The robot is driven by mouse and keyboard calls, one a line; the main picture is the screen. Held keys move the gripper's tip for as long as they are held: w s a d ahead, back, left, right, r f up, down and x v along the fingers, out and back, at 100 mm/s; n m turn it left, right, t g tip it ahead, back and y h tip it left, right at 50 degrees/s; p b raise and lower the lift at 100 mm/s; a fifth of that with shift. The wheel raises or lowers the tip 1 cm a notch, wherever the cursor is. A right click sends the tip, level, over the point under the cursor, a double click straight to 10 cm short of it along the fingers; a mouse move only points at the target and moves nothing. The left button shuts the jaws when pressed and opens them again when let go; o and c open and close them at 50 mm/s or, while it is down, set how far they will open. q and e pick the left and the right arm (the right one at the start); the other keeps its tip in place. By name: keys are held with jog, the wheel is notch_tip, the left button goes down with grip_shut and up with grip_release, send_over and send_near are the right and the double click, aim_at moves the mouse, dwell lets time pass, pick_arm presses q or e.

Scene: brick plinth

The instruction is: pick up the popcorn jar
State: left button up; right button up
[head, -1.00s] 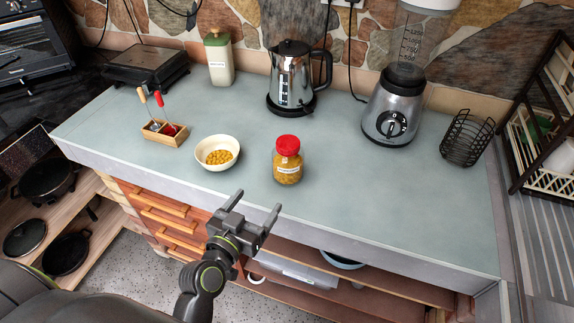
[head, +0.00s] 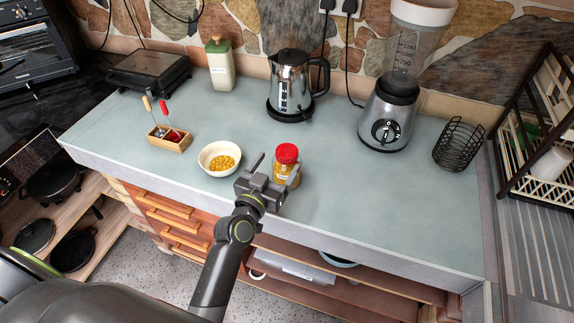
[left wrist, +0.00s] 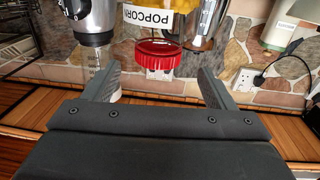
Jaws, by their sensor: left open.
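The popcorn jar (head: 287,170) has a red lid and yellow contents, and stands upright on the grey-blue counter near its front edge. In the left wrist view the jar (left wrist: 148,20) appears upside down, with its POPCORN label facing me and its red lid in line with the gap between the fingers. My left gripper (head: 279,163) is open at the near side of the jar and hides part of it. In the left wrist view the gripper's fingers (left wrist: 160,72) are spread and hold nothing. I cannot tell whether the fingertips reach beside the jar. My right gripper is not in view.
A bowl of kernels (head: 207,166) stands just left of the jar. A wooden box (head: 170,147) with utensils is farther left. Counter right of the jar is clear.

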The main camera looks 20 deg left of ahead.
aim_at(288, 150)
pick_arm(q)
jog(key=shift+w, duration=0.6)
jog(key=shift+w+d+r+p, duration=0.15)
jog(key=shift+w+p, duration=0.25)
jog(key=shift+p, duration=0.05)
jog(key=w, duration=0.1)
jog(key=w+p, duration=0.1)
jog(key=w, duration=0.1)
jog(key=shift+d, duration=0.3)
jog(key=shift+w+p, duration=0.3)
jog(key=shift+w, duration=0.4)
grip_shut()
